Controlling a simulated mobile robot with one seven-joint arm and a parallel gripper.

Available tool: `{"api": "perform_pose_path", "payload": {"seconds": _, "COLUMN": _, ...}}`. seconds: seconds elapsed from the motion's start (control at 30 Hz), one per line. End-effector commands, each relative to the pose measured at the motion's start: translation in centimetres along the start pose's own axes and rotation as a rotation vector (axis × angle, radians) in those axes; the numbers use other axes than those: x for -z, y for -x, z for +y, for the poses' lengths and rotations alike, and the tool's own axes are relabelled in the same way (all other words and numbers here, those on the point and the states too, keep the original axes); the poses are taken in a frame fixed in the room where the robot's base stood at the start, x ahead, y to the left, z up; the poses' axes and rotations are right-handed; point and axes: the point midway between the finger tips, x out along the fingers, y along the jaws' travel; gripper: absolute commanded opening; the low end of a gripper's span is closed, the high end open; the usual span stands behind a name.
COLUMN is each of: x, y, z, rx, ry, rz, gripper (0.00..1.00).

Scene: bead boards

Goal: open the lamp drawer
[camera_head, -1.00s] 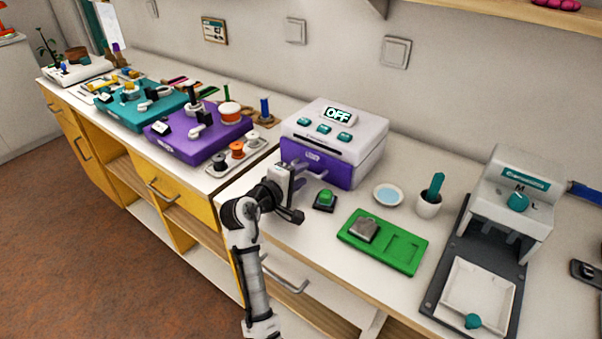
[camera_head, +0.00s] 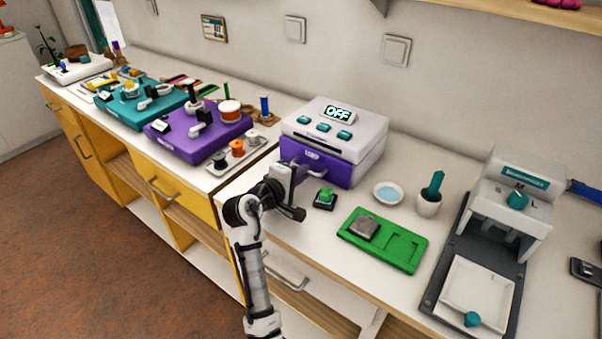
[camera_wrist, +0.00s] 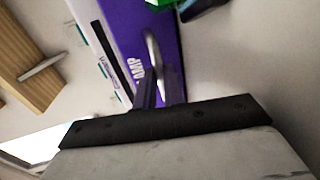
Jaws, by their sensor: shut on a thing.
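The lamp drawer is the purple front (camera_head: 337,172) of the white lamp box (camera_head: 365,135), whose display reads OFF. The front looks flush with the box, with no gap that I can make out. My gripper (camera_head: 303,176) is in front of it, and its hand hides most of the handle in the head view. In the wrist view my gripper (camera_wrist: 160,92) has its two fingers close together around the silver handle (camera_wrist: 152,50). The purple drawer front shows there too (camera_wrist: 124,25), with part of its label readable.
A green button block (camera_head: 325,197) stands just right of my gripper. A green tray (camera_head: 405,247) with a grey piece, a blue-centred dish (camera_head: 388,193) and a white cup (camera_head: 428,206) lie further right. A purple bead board (camera_head: 190,143) is at the left.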

Motion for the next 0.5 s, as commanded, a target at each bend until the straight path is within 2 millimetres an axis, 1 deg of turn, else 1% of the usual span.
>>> {"api": "perform_pose_path", "payload": {"seconds": 0.07, "x": 0.1, "y": 1.2, "z": -0.1, "rx": 0.001, "ry": 0.004, "rz": 0.002, "gripper": 0.0}}
{"api": "perform_pose_path", "payload": {"seconds": 0.13, "x": 0.2, "y": 2.8, "z": -0.4, "rx": 0.001, "ry": 0.005, "rz": 0.004, "gripper": 0.0}}
{"api": "perform_pose_path", "payload": {"seconds": 0.3, "x": 0.1, "y": 7.6, "z": -1.4, "rx": 0.003, "ry": 0.005, "rz": 0.005, "gripper": 0.0}}
{"api": "perform_pose_path", "payload": {"seconds": 0.4, "x": 0.2, "y": 10.0, "z": -1.9, "rx": 0.002, "ry": 0.004, "rz": 0.005, "gripper": 0.0}}
{"api": "perform_pose_path", "payload": {"seconds": 0.5, "x": 0.1, "y": 11.5, "z": -2.4, "rx": 0.001, "ry": 0.004, "rz": 0.003, "gripper": 0.0}}
